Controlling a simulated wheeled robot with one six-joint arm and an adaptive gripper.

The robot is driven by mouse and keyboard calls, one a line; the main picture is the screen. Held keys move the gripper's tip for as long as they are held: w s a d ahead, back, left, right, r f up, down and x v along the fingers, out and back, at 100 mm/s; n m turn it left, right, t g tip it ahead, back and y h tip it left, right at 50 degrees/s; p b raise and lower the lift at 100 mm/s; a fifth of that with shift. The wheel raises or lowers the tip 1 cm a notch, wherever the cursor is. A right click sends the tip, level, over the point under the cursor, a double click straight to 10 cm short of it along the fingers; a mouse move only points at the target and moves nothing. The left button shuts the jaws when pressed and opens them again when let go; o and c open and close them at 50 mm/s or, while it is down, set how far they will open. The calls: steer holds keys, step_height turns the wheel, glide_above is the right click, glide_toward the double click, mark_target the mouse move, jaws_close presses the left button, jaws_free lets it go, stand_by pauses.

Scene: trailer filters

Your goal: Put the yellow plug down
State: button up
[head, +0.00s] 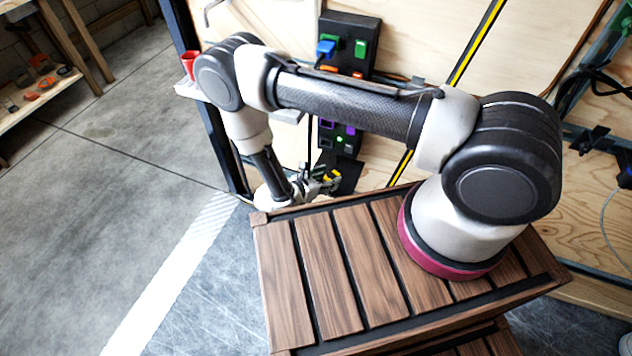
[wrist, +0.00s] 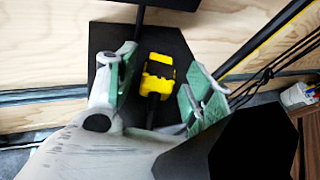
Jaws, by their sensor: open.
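The yellow plug (wrist: 158,76) is yellow and black, with a dark cable end toward my wrist. In the wrist view it sits between the two green-padded fingers of my gripper (wrist: 160,88), with gaps on both sides. A black plate (wrist: 178,48) lies behind the plug; I cannot tell whether the plug rests on it. In the head view the yellow plug (head: 333,176) is small and partly hidden by my gripper (head: 322,184), beside the lower black panel. My gripper is open around the plug.
A black socket panel (head: 347,30) with blue, green and orange plugs is on the plywood wall. A lower panel (head: 348,139) has purple and green parts. A red cup (head: 189,64) stands on a ledge at left. A yellow-black strip (head: 470,52) crosses the wall.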

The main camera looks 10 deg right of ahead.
steer(key=v, duration=1.2)
steer(key=shift+r, duration=0.2)
steer(key=s+d+r+m+g+h, duration=0.1)
steer(key=s+d+r+g+h, duration=0.1)
steer(key=s+d, duration=0.25)
steer(key=d+r+m+g+y, duration=0.2)
steer(key=r+m+g, duration=0.15)
steer(key=r, duration=0.65)
steer(key=s+d+r+m+g+y, duration=0.1)
steer(key=d+r+m+g+y, duration=0.3)
steer(key=r, duration=0.6)
steer(key=d+r+m+y, duration=0.1)
steer(key=r+m, duration=0.5)
steer(key=r, duration=0.4)
steer(key=s+d+r+m+t+y, duration=0.3)
steer(key=d+r, duration=0.4)
steer(key=r, duration=0.3)
steer(key=s+d+r+m+t+y, duration=0.3)
steer(key=s+d+r+m, duration=0.3)
steer(key=d+r, duration=0.2)
step_height(320, 180, up, 3)
steer(key=shift+f+m+t, duration=0.2)
steer(key=shift+m+t, duration=0.15)
steer(key=shift+t, duration=0.3)
